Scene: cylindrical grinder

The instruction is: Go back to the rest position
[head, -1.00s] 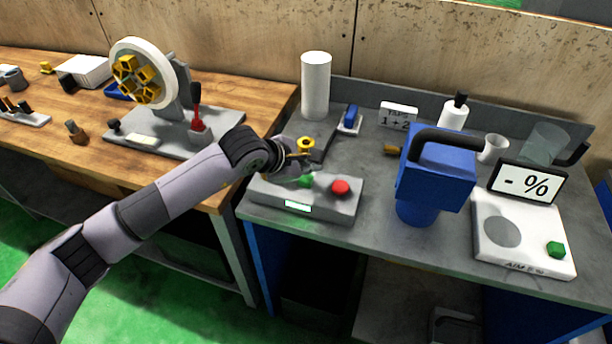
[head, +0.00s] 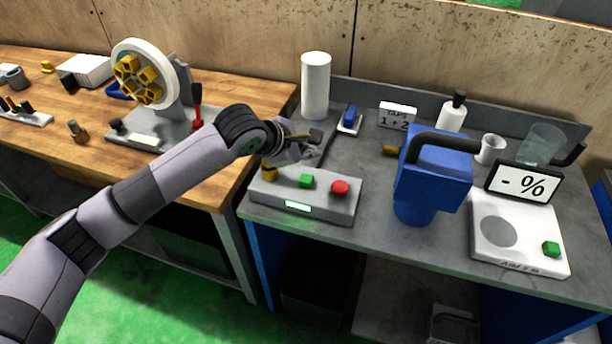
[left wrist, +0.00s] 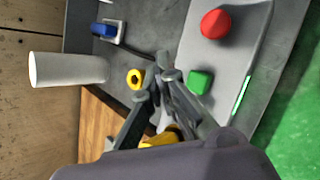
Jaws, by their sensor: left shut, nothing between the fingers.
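My left gripper (head: 312,146) reaches in from the left and hovers just behind and above the grey button box (head: 325,204). Its fingers are together with nothing between them, as the left wrist view (left wrist: 166,72) also shows. The box carries a green button (head: 306,181), a red button (head: 340,187) and a yellow-brown part (head: 269,173) at its left end. In the left wrist view, a yellow ring (left wrist: 136,78) lies beside the fingertips, apart from them. In the head view the gripper hides that ring. My right gripper is in neither view.
A white cylinder (head: 316,86) stands behind the gripper. A blue jug-like vessel (head: 432,180) and a white scale (head: 536,240) stand to the right. A round fixture with yellow pieces (head: 141,76) stands on the wooden bench (head: 216,178) at left. The green floor in front is clear.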

